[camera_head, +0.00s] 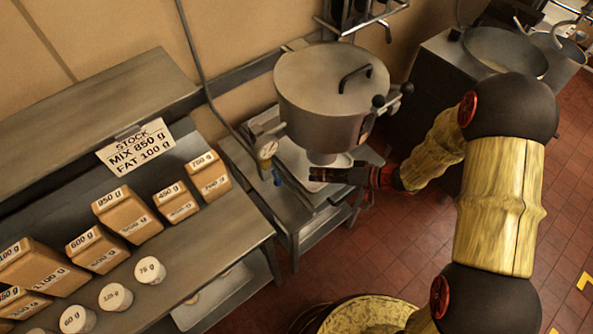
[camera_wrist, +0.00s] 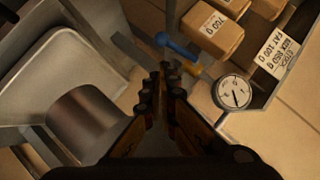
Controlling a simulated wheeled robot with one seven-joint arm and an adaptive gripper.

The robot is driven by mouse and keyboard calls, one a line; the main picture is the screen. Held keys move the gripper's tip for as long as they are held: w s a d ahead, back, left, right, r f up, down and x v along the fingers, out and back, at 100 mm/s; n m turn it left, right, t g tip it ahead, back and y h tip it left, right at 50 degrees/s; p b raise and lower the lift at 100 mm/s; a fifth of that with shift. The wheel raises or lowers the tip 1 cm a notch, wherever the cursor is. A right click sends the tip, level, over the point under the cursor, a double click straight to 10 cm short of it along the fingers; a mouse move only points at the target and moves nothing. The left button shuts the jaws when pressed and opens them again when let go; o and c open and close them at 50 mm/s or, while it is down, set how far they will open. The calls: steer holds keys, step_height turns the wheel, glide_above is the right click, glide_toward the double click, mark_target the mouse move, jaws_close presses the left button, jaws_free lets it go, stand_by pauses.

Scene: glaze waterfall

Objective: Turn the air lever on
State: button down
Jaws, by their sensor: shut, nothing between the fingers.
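The air lever (camera_wrist: 176,46) has a blue handle joined to a yellow valve body (camera_wrist: 208,58) in the wrist view. It also shows as a small blue piece (camera_head: 277,178) under the gauge in the head view. A round white pressure gauge (camera_wrist: 233,92) sits beside it, seen also in the head view (camera_head: 267,150). My gripper (camera_wrist: 166,72) is shut and empty, its fingertips pointing toward the lever with a visible gap in the picture. In the head view my gripper (camera_head: 316,174) is below the steel pot, right of the lever. I cannot tell if the lever is on.
The lidded steel pot (camera_head: 325,88) stands above a metal stand (camera_head: 240,158). A bench at left holds several labelled boxes (camera_head: 127,212) and white tubs (camera_head: 150,270). A stock sign (camera_head: 135,146) hangs over them. Red tiled floor (camera_head: 400,222) is open near my arm.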

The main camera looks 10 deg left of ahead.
mark_target(274, 175)
steer(key=b+x, duration=0.1)
steer(key=x, duration=0.9)
steer(key=shift+b, duration=0.3)
steer(key=shift+s+a+f+m+g+y+p, duration=0.45)
steer(key=shift+s+f+m+y+p, duration=0.2)
steer(key=shift+p, duration=0.6)
steer(key=shift+f, duration=0.1)
